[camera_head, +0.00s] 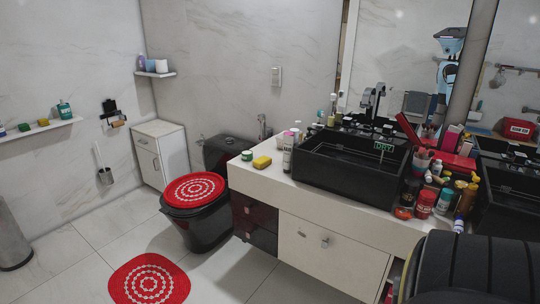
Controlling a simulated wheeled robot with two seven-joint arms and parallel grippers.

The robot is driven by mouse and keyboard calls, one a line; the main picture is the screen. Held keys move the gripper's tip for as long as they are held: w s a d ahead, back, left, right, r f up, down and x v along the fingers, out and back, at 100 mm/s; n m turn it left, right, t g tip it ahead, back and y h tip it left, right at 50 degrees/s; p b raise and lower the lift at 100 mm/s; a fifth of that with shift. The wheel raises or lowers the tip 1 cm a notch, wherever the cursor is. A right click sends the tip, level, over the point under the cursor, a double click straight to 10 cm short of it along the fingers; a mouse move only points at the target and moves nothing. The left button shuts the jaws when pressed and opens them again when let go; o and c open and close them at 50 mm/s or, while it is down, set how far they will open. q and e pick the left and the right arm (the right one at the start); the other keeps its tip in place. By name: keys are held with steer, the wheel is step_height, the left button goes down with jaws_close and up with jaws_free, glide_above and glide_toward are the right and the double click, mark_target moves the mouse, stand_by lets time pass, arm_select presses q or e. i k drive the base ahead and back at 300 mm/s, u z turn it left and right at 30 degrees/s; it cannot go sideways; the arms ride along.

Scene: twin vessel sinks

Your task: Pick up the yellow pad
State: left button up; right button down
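A yellow pad (261,162) lies flat near the left end of the white counter (268,183). It stands between a small green-lidded jar (246,156) on its left and a white tube (287,158) on its right. Another small yellow item (43,122) sits on the wall shelf at the far left; it is too small to identify surely. Neither of my grippers shows in the head view. A dark rounded part fills the bottom right corner and hides the counter's right end.
A black vessel sink (345,183) with a tap takes the counter's middle. Several bottles and jars crowd its right side (440,190). A black toilet with a red cover (194,189) stands left of the counter. A red mat (149,280) lies on the otherwise open floor.

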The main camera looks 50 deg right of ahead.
mark_target(263, 161)
steer(key=z, duration=0.6)
steer(key=i, duration=1.9)
steer(key=z, duration=1.85)
steer(key=i, duration=0.9)
steer(key=z, duration=0.85)
